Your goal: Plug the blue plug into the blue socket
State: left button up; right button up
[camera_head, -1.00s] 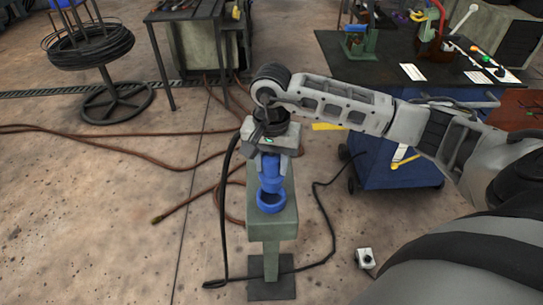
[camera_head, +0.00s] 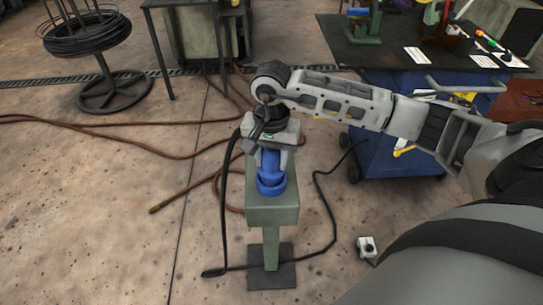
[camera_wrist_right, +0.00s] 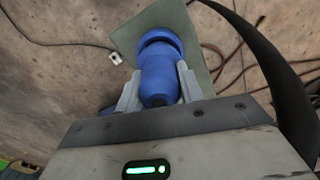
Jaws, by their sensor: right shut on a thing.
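The blue plug (camera_head: 270,162) is upright in my right gripper (camera_head: 270,160), whose fingers are shut on its sides. The blue socket (camera_head: 271,186) is a round ring on the grey-green post (camera_head: 272,212). In the head view the plug's lower end meets the socket's ring; I cannot tell how deep it sits. In the right wrist view the plug (camera_wrist_right: 160,78) is between the two fingers (camera_wrist_right: 158,88), and the socket's rim (camera_wrist_right: 161,42) shows just beyond its end. My left gripper is not in view.
A black cable (camera_head: 224,200) hangs from the plug side to the floor and loops around the post. A blue cart (camera_head: 395,150) stands at the right. A small white box (camera_head: 367,247) lies on the floor. Brown hoses (camera_head: 185,197) lie at the left.

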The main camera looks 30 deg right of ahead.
jog(key=o, duration=1.2)
notch_tip(320, 180, up, 16)
jog(key=shift+b, duration=0.4)
